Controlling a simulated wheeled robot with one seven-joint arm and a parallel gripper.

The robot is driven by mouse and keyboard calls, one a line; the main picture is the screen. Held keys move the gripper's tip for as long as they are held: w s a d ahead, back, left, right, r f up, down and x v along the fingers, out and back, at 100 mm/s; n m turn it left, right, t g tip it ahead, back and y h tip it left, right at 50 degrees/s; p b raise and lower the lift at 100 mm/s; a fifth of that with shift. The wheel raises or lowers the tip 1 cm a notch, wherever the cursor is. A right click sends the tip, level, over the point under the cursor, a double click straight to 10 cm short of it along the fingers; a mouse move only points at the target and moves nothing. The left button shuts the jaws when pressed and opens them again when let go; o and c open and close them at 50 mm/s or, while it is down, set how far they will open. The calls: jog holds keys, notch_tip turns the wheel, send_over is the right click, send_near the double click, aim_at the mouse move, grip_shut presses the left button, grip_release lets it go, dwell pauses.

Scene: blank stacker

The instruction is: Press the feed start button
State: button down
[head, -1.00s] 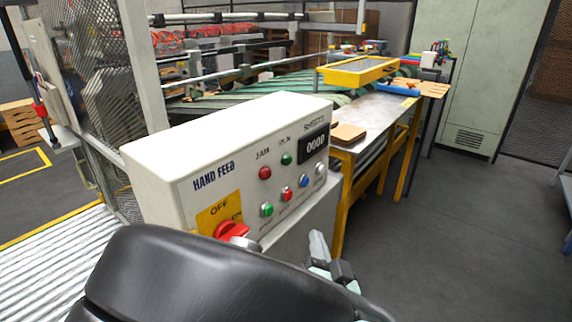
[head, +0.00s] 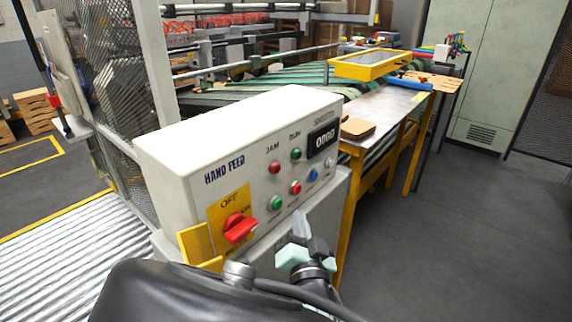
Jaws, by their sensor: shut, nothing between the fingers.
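The white HAND FEED control box (head: 170,160) stands in the middle of the head view. The green button is likely feed start. A red rotary switch (head: 240,228) sits on a yellow OFF/ON plate to the left. My gripper (head: 300,222) is shut and empty, appearing just below and right of the green button. I cannot tell any contact.
Above the buttons are a red JAM lamp (head: 274,167), a green RUN lamp (head: 296,153) and a counter (head: 323,138) reading 0000. A metal table with yellow legs (head: 395,110) stands behind right. Mesh guarding (head: 105,90) is at the left. Floor at right is clear.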

aim_at(277, 204)
jog(key=shift+w+a+b, duration=0.35)
jog(key=shift+w+a, duration=0.5)
jog(key=shift+a, duration=0.2)
dwell(1.4)
jog(key=shift+w+a, duration=0.25)
jog(key=shift+a, duration=0.05)
